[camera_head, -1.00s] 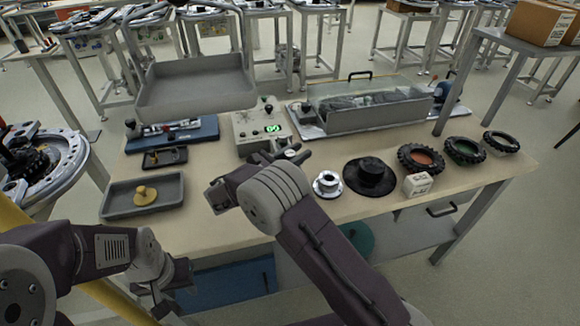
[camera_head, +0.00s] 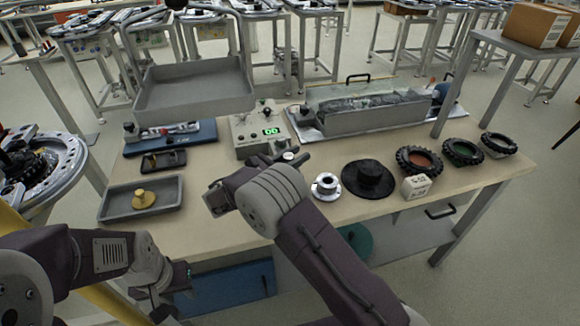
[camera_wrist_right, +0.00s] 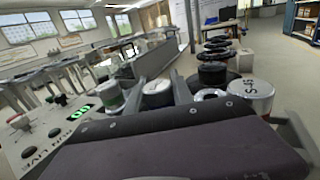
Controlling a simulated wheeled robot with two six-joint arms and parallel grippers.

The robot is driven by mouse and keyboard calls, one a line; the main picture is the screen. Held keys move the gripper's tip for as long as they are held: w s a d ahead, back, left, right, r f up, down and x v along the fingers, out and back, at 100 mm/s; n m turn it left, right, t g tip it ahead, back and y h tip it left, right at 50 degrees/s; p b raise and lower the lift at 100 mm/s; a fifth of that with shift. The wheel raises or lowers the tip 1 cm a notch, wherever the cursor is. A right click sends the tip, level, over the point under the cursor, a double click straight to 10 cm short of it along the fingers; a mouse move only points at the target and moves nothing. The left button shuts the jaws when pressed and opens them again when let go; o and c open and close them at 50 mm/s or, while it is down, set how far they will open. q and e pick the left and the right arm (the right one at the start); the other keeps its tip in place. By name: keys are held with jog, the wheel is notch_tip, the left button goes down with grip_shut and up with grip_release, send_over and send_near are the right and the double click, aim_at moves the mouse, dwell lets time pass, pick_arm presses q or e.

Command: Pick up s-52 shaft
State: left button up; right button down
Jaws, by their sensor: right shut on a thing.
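My right gripper (camera_head: 284,158) is over the bench in front of the control box. A small pale round end shows at its fingers in the head view. In the right wrist view a pale metal cylinder (camera_wrist_right: 156,93) sits between the two grey fingers, which are shut on it. A larger silver cylinder (camera_wrist_right: 252,94) with a label starting "S-" shows further right; its digits are hard to read. How these two cylinders relate is unclear. My left gripper (camera_head: 172,288) hangs low at the front left, in front of the bench; its jaws are unclear.
The control box (camera_head: 262,130) is behind my right gripper. A grey tray (camera_head: 115,206) holds a yellow part at left.

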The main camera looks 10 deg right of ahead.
notch_tip(320, 180, up, 10)
jog(key=p, duration=0.2)
